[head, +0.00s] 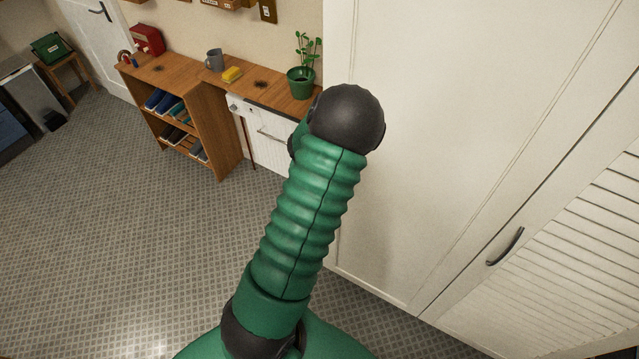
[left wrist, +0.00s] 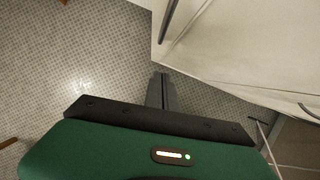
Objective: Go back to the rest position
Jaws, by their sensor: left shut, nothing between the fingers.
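My left gripper (left wrist: 161,78) shows in the left wrist view, pointing away from the green wrist housing. Its two grey fingers are together and hold nothing. Tiled floor lies beyond the fingertips, and a white panel is close by on the right. No gripper shows in the head view; only a green ribbed limb of mine with a black rounded end rises through its middle. My right gripper is in neither view.
In the head view, a wooden shelf unit (head: 207,131) and a counter bearing a potted plant (head: 301,82), yellow sponge (head: 232,74) and grey mug (head: 214,60) stand behind. White wall panels (head: 440,110) and a louvred door (head: 580,260) fill the right. Open tiled floor (head: 130,250) is at left.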

